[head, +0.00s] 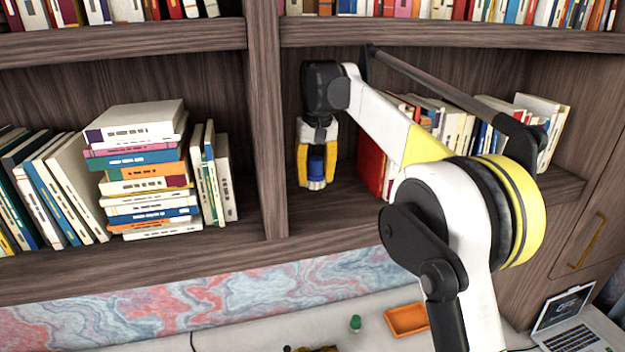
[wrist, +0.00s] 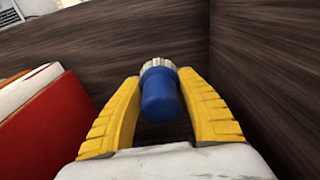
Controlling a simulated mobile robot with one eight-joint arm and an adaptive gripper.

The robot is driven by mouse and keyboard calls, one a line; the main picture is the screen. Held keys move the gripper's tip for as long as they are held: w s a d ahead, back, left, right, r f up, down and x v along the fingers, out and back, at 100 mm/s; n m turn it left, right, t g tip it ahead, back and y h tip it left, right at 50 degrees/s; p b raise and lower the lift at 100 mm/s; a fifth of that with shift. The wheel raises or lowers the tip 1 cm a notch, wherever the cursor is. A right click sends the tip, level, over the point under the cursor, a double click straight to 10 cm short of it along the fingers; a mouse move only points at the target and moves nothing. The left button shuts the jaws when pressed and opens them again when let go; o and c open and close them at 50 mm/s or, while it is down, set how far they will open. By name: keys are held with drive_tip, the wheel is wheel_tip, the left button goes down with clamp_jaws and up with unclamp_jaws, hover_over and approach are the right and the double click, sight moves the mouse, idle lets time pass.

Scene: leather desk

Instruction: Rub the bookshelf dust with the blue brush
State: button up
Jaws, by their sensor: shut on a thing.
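My gripper (head: 317,170) reaches down into the right-hand compartment of the bookshelf (head: 350,215), near its left divider. Its yellow fingers are shut on the blue brush (head: 316,168), whose pale bristle end points down close to the shelf board. In the wrist view the brush (wrist: 160,92) shows as a blue handle with a whitish ribbed end, between the two yellow fingers (wrist: 160,110). Whether the bristles touch the board I cannot tell. No dust can be made out in either view.
A red book (head: 372,165) stands to the right of my gripper, with more books (head: 455,125) leaning behind my arm. The divider (head: 265,120) is close on the left. Stacked books (head: 148,170) fill the left compartment. An orange tray (head: 406,319) and laptop (head: 570,320) are on the desk below.

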drive_tip(key=shift+r+p, duration=0.4)
drive_tip(key=shift+r, duration=0.7)
